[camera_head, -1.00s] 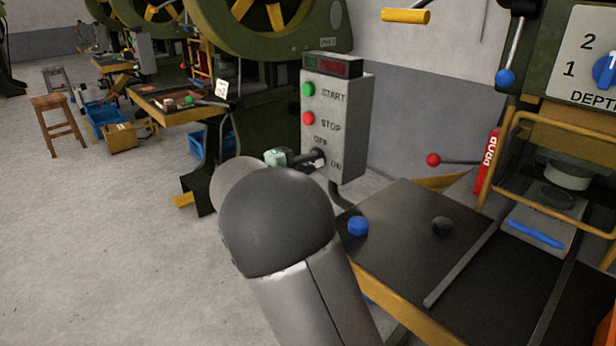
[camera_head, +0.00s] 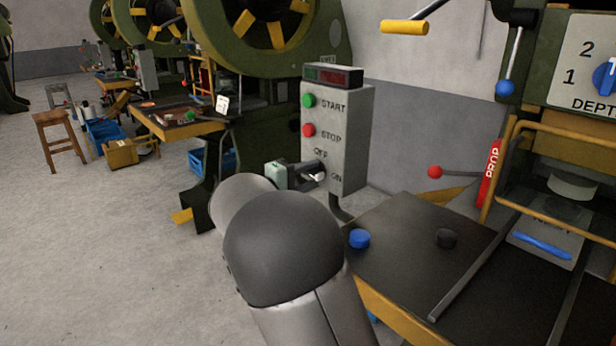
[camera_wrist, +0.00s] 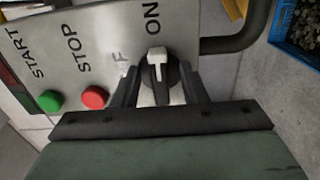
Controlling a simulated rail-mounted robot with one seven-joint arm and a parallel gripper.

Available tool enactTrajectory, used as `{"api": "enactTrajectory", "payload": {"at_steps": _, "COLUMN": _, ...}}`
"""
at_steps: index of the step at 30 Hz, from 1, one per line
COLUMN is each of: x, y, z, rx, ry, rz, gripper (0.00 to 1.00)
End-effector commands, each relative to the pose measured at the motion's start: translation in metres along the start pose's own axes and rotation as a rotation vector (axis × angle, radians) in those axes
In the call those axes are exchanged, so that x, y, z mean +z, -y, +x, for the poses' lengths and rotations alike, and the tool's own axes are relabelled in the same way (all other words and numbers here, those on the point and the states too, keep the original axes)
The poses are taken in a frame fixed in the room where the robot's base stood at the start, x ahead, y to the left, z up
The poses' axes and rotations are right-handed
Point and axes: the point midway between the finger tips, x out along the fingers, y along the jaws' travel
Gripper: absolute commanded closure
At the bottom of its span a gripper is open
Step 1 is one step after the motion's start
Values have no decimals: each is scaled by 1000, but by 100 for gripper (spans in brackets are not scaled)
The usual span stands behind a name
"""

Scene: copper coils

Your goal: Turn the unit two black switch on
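The black switch (camera_wrist: 159,76) is a round knob with a white pointer bar on the grey control box (camera_head: 352,135), below the STOP button. In the wrist view its white pointer reaches toward the ON label; the OFF label is partly hidden by a finger. My gripper (camera_wrist: 158,88) is open, with one dark finger on each side of the knob and small gaps between them. In the head view my gripper (camera_head: 308,174) is at the box's lower front, and the knob (camera_head: 319,171) shows just at the fingertips.
The green START button (camera_head: 309,101) and red STOP button (camera_head: 308,130) are above the switch. Floor at left is open.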

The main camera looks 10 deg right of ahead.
Motion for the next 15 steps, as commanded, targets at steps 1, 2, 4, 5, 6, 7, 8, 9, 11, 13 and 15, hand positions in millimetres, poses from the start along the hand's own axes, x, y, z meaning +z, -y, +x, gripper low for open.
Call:
{"api": "enactTrajectory", "payload": {"at_steps": 1, "x": 0, "y": 0, "z": 0, "rx": 0, "ry": 0, "rz": 0, "gripper": 62}}
{"api": "enactTrajectory", "payload": {"at_steps": 2, "x": 0, "y": 0, "z": 0, "rx": 1, "ry": 0, "rz": -1, "gripper": 62}}
{"api": "enactTrajectory", "payload": {"at_steps": 4, "x": 0, "y": 0, "z": 0, "rx": 1, "ry": 1, "rz": -1, "gripper": 62}}
{"api": "enactTrajectory", "payload": {"at_steps": 5, "x": 0, "y": 0, "z": 0, "rx": 1, "ry": 1, "rz": -1, "gripper": 62}}
{"api": "enactTrajectory", "payload": {"at_steps": 6, "x": 0, "y": 0, "z": 0, "rx": 1, "ry": 1, "rz": -1, "gripper": 62}}
{"api": "enactTrajectory", "payload": {"at_steps": 7, "x": 0, "y": 0, "z": 0, "rx": 1, "ry": 1, "rz": -1, "gripper": 62}}
{"api": "enactTrajectory", "payload": {"at_steps": 8, "x": 0, "y": 0, "z": -1, "rx": 1, "ry": 0, "rz": -1, "gripper": 62}}
{"api": "enactTrajectory", "payload": {"at_steps": 9, "x": 0, "y": -1, "z": -3, "rx": 1, "ry": 0, "rz": -1, "gripper": 62}}
{"api": "enactTrajectory", "payload": {"at_steps": 11, "x": 0, "y": -1, "z": -8, "rx": 0, "ry": -1, "rz": -1, "gripper": 62}}
{"api": "enactTrajectory", "payload": {"at_steps": 13, "x": -1, "y": -2, "z": -18, "rx": 0, "ry": -2, "rz": -2, "gripper": 62}}
{"api": "enactTrajectory", "payload": {"at_steps": 15, "x": 0, "y": -2, "z": -32, "rx": 0, "ry": -3, "rz": -2, "gripper": 62}}
